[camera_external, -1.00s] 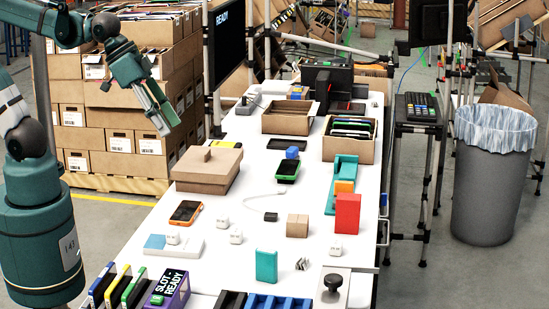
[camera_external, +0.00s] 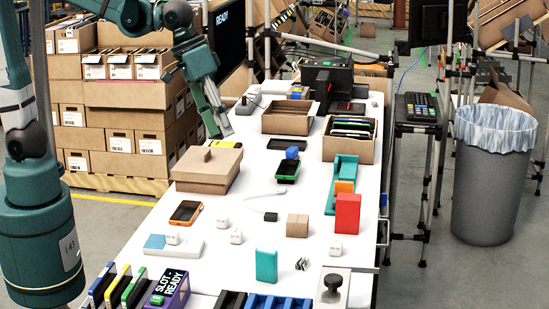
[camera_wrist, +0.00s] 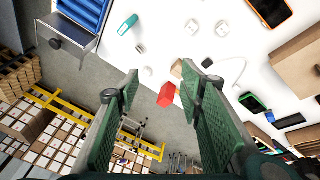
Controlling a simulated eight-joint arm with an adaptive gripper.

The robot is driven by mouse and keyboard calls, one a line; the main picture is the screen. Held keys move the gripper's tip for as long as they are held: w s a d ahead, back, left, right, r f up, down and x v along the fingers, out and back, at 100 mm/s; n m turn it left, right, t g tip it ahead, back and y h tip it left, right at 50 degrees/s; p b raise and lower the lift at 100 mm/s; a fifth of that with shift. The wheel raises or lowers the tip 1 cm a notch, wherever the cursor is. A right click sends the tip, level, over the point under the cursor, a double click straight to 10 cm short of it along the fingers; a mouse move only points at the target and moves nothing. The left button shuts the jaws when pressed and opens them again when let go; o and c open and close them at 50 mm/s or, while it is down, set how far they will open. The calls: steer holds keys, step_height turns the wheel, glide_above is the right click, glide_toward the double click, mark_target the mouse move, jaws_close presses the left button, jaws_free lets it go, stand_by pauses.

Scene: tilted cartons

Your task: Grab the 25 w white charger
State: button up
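Several small white charger blocks stand on the white table. In the external view one is near the middle left (camera_external: 236,237), one behind it (camera_external: 222,225), one on a white and blue box (camera_external: 172,238), and one at the right (camera_external: 336,248). I cannot read which is 25 W. The wrist view shows small white blocks too (camera_wrist: 192,25) (camera_wrist: 222,28). My gripper (camera_external: 220,128) hangs high, by the table's left edge, well apart from the chargers. In the wrist view my gripper (camera_wrist: 158,75) is open, with nothing between its fingers.
A cardboard box (camera_external: 207,172), orange phone (camera_external: 186,212), small brown box (camera_external: 297,226), red box (camera_external: 347,213) and teal box (camera_external: 266,266) stand around the chargers. A white cable (camera_external: 268,194) lies behind. Monitor (camera_external: 228,42) is near my arm. Bare table lies between items.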

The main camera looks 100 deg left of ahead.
steer(key=w+f+n+g, duration=0.1)
steer(key=w+f+n, duration=0.15)
steer(key=w, duration=0.65)
steer(key=n+g, duration=0.3)
steer(key=n, duration=0.5)
glide_above(335, 245)
steer(key=shift+w+f, duration=0.1)
steer(key=shift+f, duration=11.45)
steer(key=shift+f, duration=1.25)
steer(key=shift+f+b, duration=0.4)
steer(key=shift+f, duration=2.2)
